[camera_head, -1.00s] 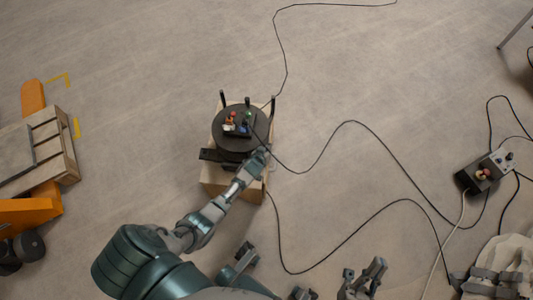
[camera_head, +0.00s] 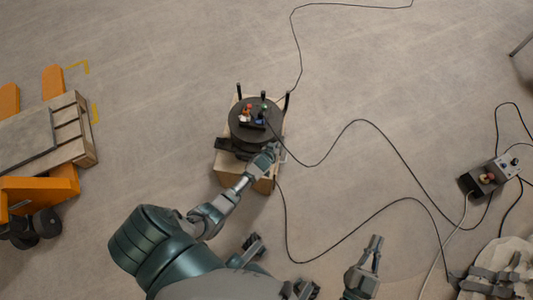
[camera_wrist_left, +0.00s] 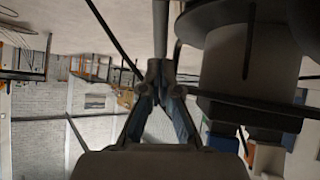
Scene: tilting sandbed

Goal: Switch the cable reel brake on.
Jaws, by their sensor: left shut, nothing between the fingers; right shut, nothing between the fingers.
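The cable reel (camera_head: 243,133) is a dark round drum on a pale wooden crate, with small coloured items on its top. In the left wrist view its large dark body (camera_wrist_left: 222,62) fills the upper right. My left gripper (camera_head: 273,150) is shut and empty at the reel's lower right side. It also shows in the left wrist view (camera_wrist_left: 163,66), fingers together beside a thin dark rod; I cannot tell if they touch it. No brake lever can be picked out clearly. My right gripper (camera_head: 374,241) is shut and empty at the bottom, away from the reel.
Dark upright posts (camera_head: 287,102) stand around the reel. Black cables (camera_head: 350,124) run over the floor to a control box (camera_head: 490,175) with coloured knobs at the right. A wooden pallet (camera_head: 85,145) on an orange truck (camera_head: 45,188) is at the left. Floor behind the reel is mostly clear.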

